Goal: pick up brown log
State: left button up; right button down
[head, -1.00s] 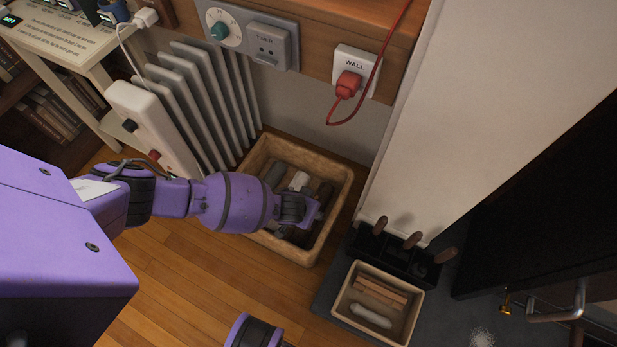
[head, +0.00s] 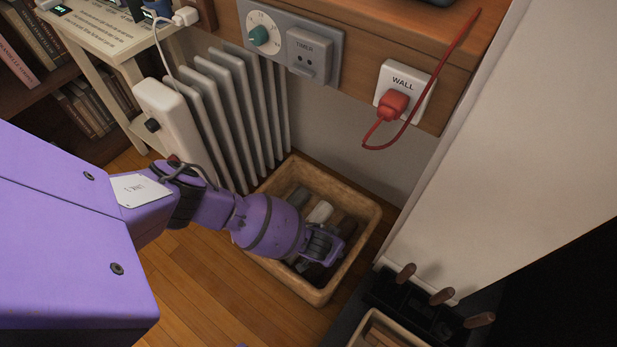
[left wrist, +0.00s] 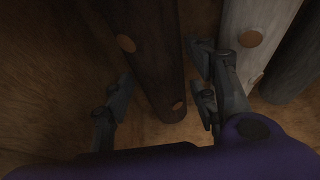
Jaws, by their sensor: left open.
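A dark brown log (left wrist: 142,50) stands or leans between the two fingers of my left gripper (left wrist: 163,88) in the left wrist view. The fingers are open, one on each side of it, and no grip on it shows. A pale log (left wrist: 258,35) is just right of the right finger, with a grey log (left wrist: 298,62) beyond it. In the head view my left gripper (head: 326,249) reaches down into a wooden crate (head: 362,207), over its right and front part. It hides some of the logs there. My right gripper is not in view.
A white radiator (head: 235,110) stands behind and left of the crate. A red plug (head: 393,103) with a hanging cord is on the wall above. A dark rack with brown handles (head: 440,296) and a smaller box (head: 385,330) are at front right.

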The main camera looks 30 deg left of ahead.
pick_arm(q)
jog(key=shift+w+d+r, duration=0.1)
jog(key=shift+r, duration=0.1)
jog(key=c, duration=1.3)
